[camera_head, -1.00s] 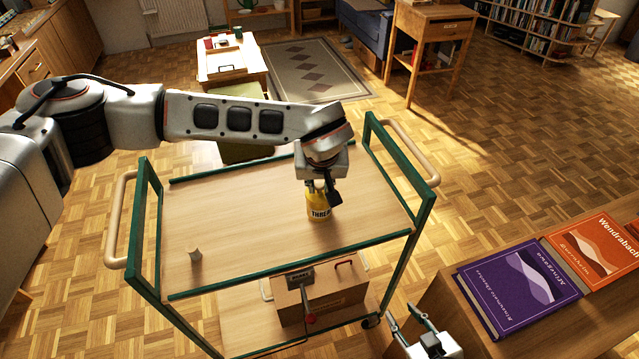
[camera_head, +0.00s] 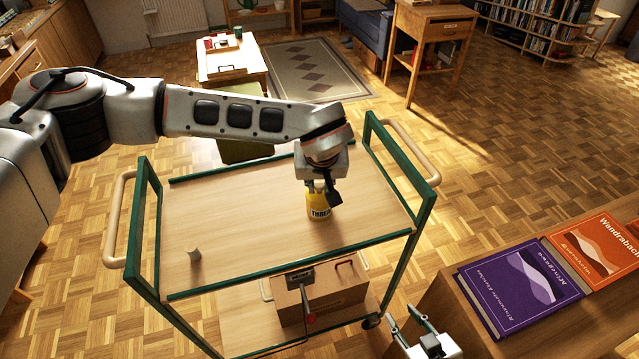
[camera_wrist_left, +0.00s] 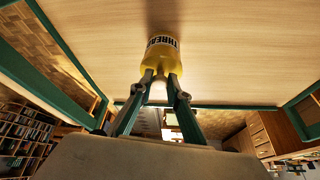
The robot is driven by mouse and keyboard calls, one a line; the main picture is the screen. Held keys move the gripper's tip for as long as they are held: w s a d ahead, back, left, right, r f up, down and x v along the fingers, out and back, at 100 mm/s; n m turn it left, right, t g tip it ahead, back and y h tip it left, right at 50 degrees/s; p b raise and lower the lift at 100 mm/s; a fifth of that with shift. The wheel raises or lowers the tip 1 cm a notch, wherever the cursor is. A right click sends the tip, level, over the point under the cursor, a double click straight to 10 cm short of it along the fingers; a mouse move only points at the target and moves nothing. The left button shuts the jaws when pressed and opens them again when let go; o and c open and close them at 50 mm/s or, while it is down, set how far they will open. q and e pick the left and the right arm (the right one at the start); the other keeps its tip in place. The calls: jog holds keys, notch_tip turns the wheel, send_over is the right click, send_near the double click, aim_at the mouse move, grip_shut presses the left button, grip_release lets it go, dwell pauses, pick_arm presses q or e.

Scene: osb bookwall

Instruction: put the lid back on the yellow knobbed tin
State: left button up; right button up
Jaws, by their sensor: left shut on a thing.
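The yellow tin (camera_head: 319,208), with a dark "THREAD" label, stands upright on the trolley's top shelf. It also shows in the left wrist view (camera_wrist_left: 162,44). My left gripper (camera_head: 322,185) points down from above at the tin's top. In the left wrist view its fingers (camera_wrist_left: 161,78) are shut on the yellow lid (camera_wrist_left: 160,68) at its knob. The lid is at the tin's top; the fingers partly hide it, and I cannot tell whether it sits fully flush. My right gripper (camera_head: 408,325) is open and empty at the bottom of the head view.
A purple book (camera_head: 520,285) and an orange book (camera_head: 592,250) lie at the right.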

dwell(0.9)
pick_arm(q)
jog(key=o, duration=1.5)
jog(key=shift+c, duration=0.2)
jog(key=shift+r+p, duration=1.9)
jog(key=shift+r, duration=1.55)
grip_shut()
jog(key=shift+f+b, duration=0.3)
